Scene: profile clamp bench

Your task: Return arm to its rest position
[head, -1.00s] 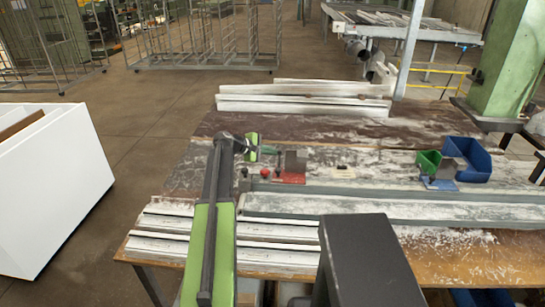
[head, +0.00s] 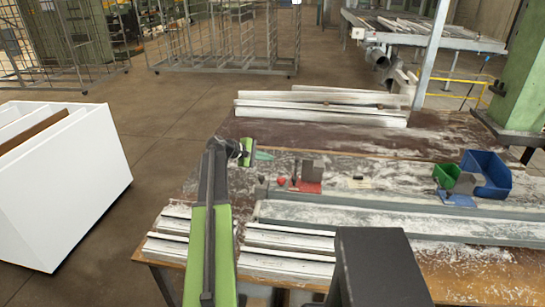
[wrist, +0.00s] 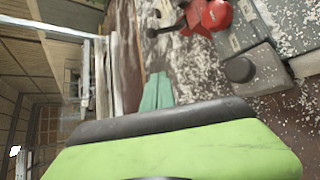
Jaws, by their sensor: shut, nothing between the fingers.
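My gripper (head: 264,155) is in the head view at the end of my green and black arm, over the left part of the bench. Its thin teal fingers are together with nothing between them. They also show in the wrist view (wrist: 157,91), above the green arm housing. My arm reaches forward from the lower left of the head view. The gripper is to the left of the red clamp part (head: 307,186) and apart from it. In the wrist view, a red knob (wrist: 216,14) is up and to the right of the fingers.
The dusty workbench (head: 470,262) carries white profiles (head: 320,115) at its back and more at its front left. A blue bin (head: 490,172) and a green bin (head: 444,176) stand at the right. A white cabinet (head: 85,190) stands left, with clear floor between.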

